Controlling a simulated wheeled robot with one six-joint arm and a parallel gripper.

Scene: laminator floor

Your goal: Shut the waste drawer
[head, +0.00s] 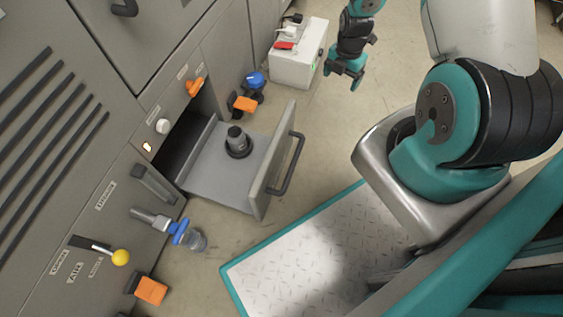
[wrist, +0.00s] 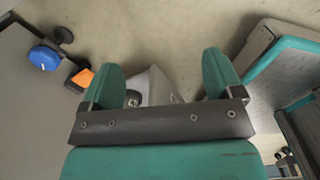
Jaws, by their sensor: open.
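The waste drawer (head: 217,178) stands pulled out of the grey machine, its front panel (head: 268,160) well clear of the dark opening. A dark bar handle (head: 292,165) is on the outer face of the panel. A dark stepped cylinder (head: 237,142) stands upright inside the drawer. My gripper (head: 342,76) is open and empty, beyond the drawer's front and towards the top of the head view, apart from it. In the wrist view my gripper (wrist: 163,78) shows both teal fingers apart. A pale grey shape between them appears to be the drawer, partly hidden.
A white box (head: 298,62) with small items stands on the floor by the machine. A blue knob (head: 254,80) and orange pedals (head: 243,104) (head: 150,291) stick out beside the drawer, as do a blue-handled valve (head: 180,231) and a yellow-knobbed lever (head: 120,257). Floor outside the panel is clear.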

